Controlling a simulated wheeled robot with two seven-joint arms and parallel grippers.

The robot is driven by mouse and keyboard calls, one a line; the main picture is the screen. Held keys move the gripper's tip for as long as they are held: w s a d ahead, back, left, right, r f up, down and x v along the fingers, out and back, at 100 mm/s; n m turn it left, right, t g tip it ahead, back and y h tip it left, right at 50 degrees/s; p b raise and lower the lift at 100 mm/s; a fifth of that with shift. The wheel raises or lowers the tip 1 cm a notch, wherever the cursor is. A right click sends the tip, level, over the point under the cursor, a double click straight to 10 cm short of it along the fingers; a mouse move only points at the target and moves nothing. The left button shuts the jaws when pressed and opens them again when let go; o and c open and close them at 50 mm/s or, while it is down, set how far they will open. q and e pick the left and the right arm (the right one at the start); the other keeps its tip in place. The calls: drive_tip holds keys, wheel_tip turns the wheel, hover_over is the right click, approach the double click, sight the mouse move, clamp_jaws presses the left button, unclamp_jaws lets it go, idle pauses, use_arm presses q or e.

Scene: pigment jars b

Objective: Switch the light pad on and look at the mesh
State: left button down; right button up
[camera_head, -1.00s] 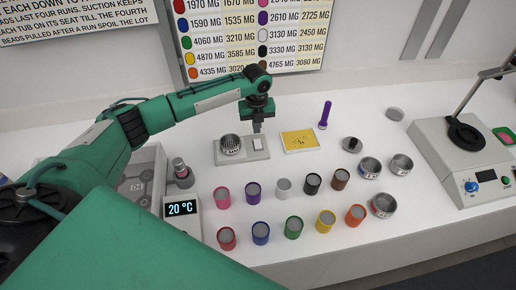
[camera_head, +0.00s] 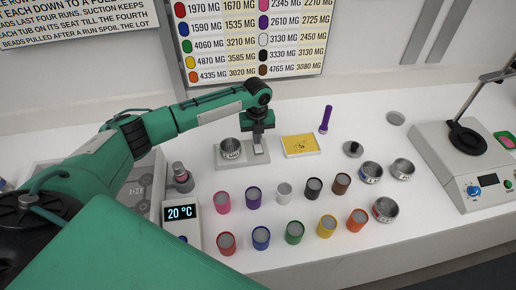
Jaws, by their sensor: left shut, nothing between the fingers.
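The light pad (camera_head: 235,163) appears to be the flat grey plate left of the table's middle. A round metal mesh cup (camera_head: 230,149) with a dark inside and a small label stands on its left part. A pale switch plate (camera_head: 259,146) is on its right part. My left gripper (camera_head: 257,133) is shut and empty, pointing down right at the switch plate and hiding its back part. I cannot tell whether the fingertips touch it. No glow shows on the pad or through the mesh. My right gripper is not in view.
Several coloured jars (camera_head: 294,231) stand in two rows in front. A yellow panel in a white frame (camera_head: 301,145) lies right of the pad, with a purple torch-like stick (camera_head: 326,119) behind. A 20 °C display unit (camera_head: 181,213) and several metal cups (camera_head: 370,171) stand nearby.

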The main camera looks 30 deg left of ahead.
use_arm(q)
drive_tip(key=shift+r+p, duration=2.05)
drive_tip(key=shift+r, duration=0.1)
drive_tip(key=shift+r+b, duration=0.25)
drive_tip(key=shift+b, duration=0.05)
wheel_tip(320, 180, up, 13)
drive_tip(key=b, duration=0.3)
drive_tip(key=shift+b, duration=0.4)
